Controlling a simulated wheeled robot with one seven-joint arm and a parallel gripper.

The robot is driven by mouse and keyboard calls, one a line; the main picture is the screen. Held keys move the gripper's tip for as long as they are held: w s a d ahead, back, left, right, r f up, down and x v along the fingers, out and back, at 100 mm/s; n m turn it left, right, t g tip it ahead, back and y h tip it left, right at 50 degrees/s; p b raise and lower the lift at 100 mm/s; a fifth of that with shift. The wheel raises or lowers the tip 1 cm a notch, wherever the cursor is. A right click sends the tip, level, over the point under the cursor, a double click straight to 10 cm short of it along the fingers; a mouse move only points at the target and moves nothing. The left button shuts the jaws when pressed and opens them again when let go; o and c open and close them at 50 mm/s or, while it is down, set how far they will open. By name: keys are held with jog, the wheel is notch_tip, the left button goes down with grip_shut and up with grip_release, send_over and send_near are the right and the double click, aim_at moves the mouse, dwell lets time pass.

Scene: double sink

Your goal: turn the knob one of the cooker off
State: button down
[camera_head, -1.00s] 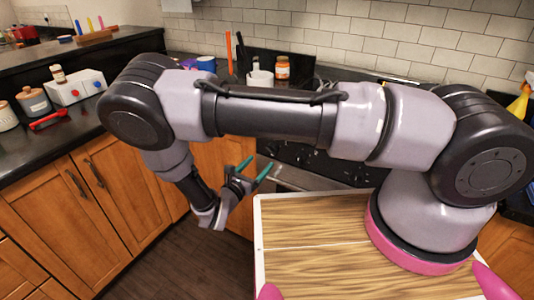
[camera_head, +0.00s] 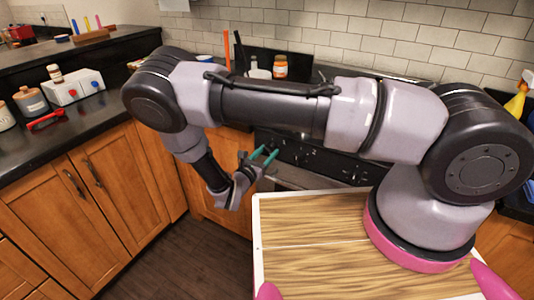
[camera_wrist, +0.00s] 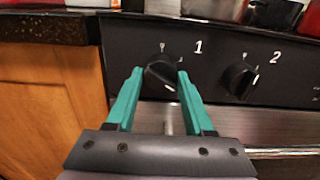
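The cooker's black front panel (camera_wrist: 215,55) fills the upper middle of the wrist view. Knob one (camera_wrist: 160,73), a black round knob beside the printed number 1, lies between and just beyond the tips of my gripper (camera_wrist: 158,75). The two teal fingers are apart, one on each side of the knob as seen; I cannot tell whether either touches it. Knob two (camera_wrist: 238,78) is to the right beside the number 2. In the head view my gripper (camera_head: 264,155) is at the left end of the cooker front (camera_head: 315,158).
A wooden cabinet (camera_wrist: 45,100) and dark countertop edge (camera_wrist: 45,27) lie left of the panel. A metal oven handle (camera_wrist: 285,152) runs below the knobs. Jars and a red-knobbed white box (camera_head: 75,88) stand on the left counter. Open floor (camera_head: 165,262) lies below.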

dwell(0.3)
jog(key=n, duration=0.5)
jog(key=shift+n, duration=0.3)
jog(key=n, duration=1.2)
jog(key=shift+r+n, duration=0.1)
jog(key=shift+n, duration=0.3)
jog(key=n, duration=0.5)
jog(key=shift+n, duration=0.3)
jog(key=shift+c, duration=1.4)
grip_release()
jog(key=shift+s, duration=0.15)
